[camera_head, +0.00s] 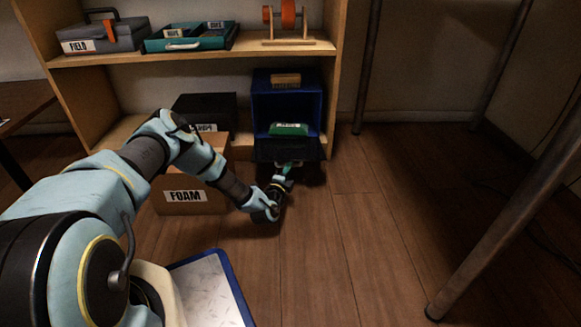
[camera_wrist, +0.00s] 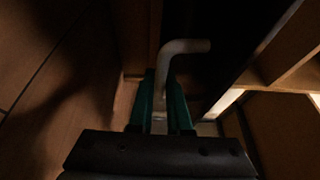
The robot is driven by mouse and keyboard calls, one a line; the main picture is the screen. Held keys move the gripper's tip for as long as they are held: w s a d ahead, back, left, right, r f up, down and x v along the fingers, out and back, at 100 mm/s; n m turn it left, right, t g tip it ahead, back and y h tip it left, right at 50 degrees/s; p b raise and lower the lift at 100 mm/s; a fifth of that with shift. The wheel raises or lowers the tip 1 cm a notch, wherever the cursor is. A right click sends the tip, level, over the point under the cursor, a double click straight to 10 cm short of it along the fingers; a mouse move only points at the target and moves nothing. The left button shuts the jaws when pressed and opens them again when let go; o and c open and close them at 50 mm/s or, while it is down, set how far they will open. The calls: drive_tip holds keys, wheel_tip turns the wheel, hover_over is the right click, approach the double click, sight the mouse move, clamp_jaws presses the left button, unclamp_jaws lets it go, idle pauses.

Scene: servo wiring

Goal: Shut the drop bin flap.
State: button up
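The drop bin (camera_head: 258,105) is a dark blue box on the lower shelf. Its dark flap (camera_head: 290,149) hangs open at the front, lowered outward near floor level. My gripper (camera_head: 288,168) is at the front edge of the flap, low over the floor. In the wrist view a pale grey bent handle (camera_wrist: 185,47) runs down between the green fingers of my gripper (camera_wrist: 162,88). The fingers sit close on both sides of the handle and look shut on it. The bar's lower part is partly hidden by the fingers.
A green labelled item (camera_head: 289,129) lies in the bin's opening. A FOAM box (camera_head: 190,207) stands on the floor to the left, close to my arm. A blue-edged board (camera_head: 215,285) lies in front. A table leg (camera_head: 500,215) stands right; the floor between is clear.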

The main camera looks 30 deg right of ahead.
clamp_jaws()
idle(1.1)
drive_tip(key=shift+r, duration=0.1)
